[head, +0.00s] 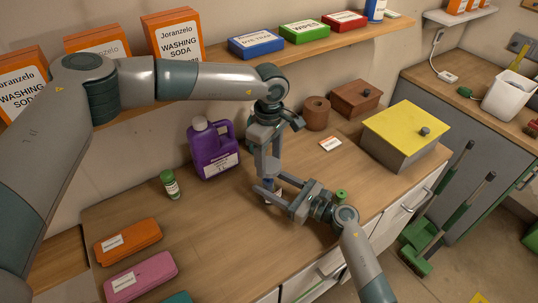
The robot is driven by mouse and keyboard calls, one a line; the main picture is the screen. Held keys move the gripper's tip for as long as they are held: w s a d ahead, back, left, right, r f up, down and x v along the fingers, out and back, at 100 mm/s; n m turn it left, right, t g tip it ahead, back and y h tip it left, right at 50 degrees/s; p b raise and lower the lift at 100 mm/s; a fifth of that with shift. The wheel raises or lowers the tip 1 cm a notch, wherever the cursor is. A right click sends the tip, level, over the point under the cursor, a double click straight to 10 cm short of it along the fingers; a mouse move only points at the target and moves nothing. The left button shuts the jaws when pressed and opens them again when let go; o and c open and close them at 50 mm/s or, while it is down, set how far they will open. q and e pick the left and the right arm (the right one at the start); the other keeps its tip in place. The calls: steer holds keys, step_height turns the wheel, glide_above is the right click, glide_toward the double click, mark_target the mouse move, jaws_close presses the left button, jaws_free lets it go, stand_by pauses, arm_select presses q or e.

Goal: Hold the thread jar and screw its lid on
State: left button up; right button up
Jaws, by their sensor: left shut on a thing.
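My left gripper (269,178) points straight down over the counter and is shut on a small blue piece that looks like the lid (269,184). Just below it a whitish patch, apparently the thread jar (273,197), shows between the fingers. The jar is mostly hidden, and I cannot tell whether the lid sits on it. My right gripper (268,192) comes in low and level from the right, with its fingers beside the jar. Whether they are shut on it cannot be told.
A purple jug (212,150) and a green-capped jar (170,185) stand to the left. Orange (128,241) and pink (140,276) cases lie front left. A green knob (341,195) shows near my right wrist.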

mark_target(269, 164)
arm_select(q)
steer(key=shift+f, duration=0.2)
stand_by(0.6)
steer(key=shift+f, duration=0.85)
steer(key=shift+f, duration=0.6)
stand_by(0.3)
steer(key=m, duration=1.3)
steer(key=shift+m, duration=0.4)
steer(key=m, duration=0.9)
